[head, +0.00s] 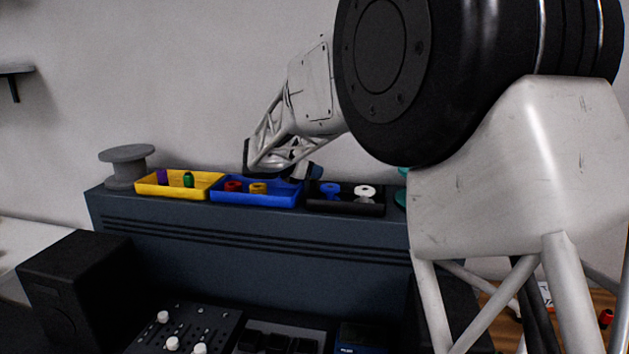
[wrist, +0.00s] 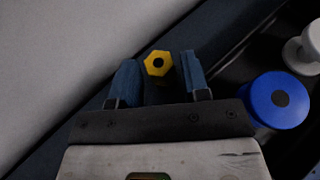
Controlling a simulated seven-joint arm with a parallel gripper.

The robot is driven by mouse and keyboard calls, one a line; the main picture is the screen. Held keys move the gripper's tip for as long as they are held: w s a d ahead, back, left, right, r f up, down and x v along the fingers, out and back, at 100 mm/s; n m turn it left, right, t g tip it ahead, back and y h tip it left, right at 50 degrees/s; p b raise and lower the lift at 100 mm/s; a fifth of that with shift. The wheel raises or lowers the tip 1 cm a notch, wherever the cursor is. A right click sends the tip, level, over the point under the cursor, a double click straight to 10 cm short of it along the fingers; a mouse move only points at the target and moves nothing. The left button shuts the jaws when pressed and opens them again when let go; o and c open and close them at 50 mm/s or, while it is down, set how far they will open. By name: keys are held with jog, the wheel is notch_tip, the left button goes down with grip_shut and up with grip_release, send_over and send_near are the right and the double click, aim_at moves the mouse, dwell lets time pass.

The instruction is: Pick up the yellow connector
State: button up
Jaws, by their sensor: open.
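The yellow connector (head: 258,188) stands in the blue tray (head: 240,199), next to a red connector (head: 233,186). In the wrist view the yellow connector (wrist: 158,64) shows as a hexagonal top with a dark hole, lying between the two blue fingertips. My gripper (head: 286,172) is over the blue tray in the head view. In the wrist view my gripper (wrist: 159,78) is open, with a gap on both sides of the connector. The connector's lower part is hidden, and I cannot tell how far down the fingers reach along it.
A black tray (head: 345,207) with blue (head: 330,190) and white (head: 365,191) connectors stands right of the blue tray. A yellow tray (head: 160,190) with purple and green connectors is on the left, by a grey spool (head: 127,166). The wall is close behind.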

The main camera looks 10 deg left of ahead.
jog(key=shift+c, duration=0.3)
jog(key=c, duration=0.6)
jog(key=shift+c, duration=0.2)
notch_tip(320, 180, up, 10)
dwell(0.7)
